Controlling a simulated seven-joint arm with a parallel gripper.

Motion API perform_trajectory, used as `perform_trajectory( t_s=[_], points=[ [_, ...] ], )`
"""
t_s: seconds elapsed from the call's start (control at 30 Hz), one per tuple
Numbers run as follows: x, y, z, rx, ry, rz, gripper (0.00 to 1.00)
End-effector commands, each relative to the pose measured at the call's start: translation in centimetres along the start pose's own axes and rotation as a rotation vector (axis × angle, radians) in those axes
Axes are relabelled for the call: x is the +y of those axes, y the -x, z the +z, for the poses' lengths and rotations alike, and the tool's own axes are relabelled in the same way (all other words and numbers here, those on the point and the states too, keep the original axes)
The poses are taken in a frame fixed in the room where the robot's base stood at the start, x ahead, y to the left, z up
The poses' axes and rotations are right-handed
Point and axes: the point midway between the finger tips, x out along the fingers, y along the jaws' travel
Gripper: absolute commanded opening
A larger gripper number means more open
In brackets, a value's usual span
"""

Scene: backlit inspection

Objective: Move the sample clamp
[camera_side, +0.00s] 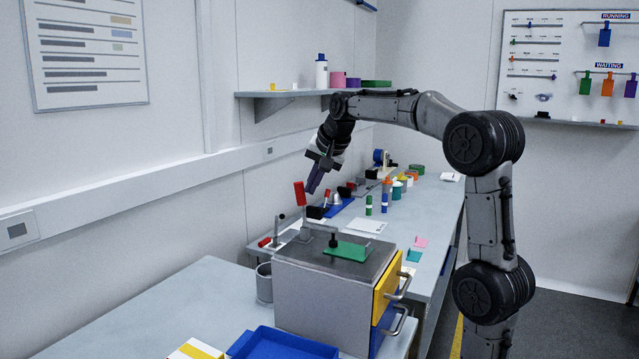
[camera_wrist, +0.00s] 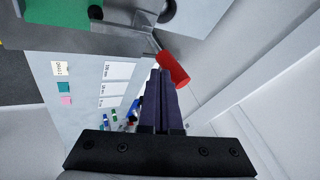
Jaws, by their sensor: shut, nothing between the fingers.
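The clamp (camera_side: 318,228) stands on top of a grey drawer cabinet, with its red handle (camera_side: 299,193) upright and its black-tipped arm over a green plate (camera_side: 345,251). The red handle (camera_wrist: 173,69) also shows in the wrist view, right by the fingertips, with part of the green plate (camera_wrist: 62,12) at the top left. My gripper (camera_side: 311,190) is shut and empty, its dark purple fingers pointing down just right of the handle in the side view. I cannot tell whether they touch the handle. The fingers (camera_wrist: 161,78) hide part of the clamp's surroundings in the wrist view.
The grey cabinet (camera_side: 318,293) has a yellow drawer (camera_side: 386,279) above a blue one. A blue tray (camera_side: 280,345) lies in front. Another red-handled tool (camera_side: 265,242) and a grey cup (camera_side: 264,283) are at its left. Bottles and small blocks crowd the bench behind.

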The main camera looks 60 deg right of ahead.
Motion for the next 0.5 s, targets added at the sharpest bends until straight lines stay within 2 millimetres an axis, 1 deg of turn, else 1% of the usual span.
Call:
perform_trajectory(
  t_s=[0.3, 0.5],
  points=[
    [-0.03, 0.02, -0.03, 0.0, 0.001, 0.002, 0.0],
    [-0.43, -0.14, -0.15, -0.012, 0.01, 0.033, 0.0]
  ],
)
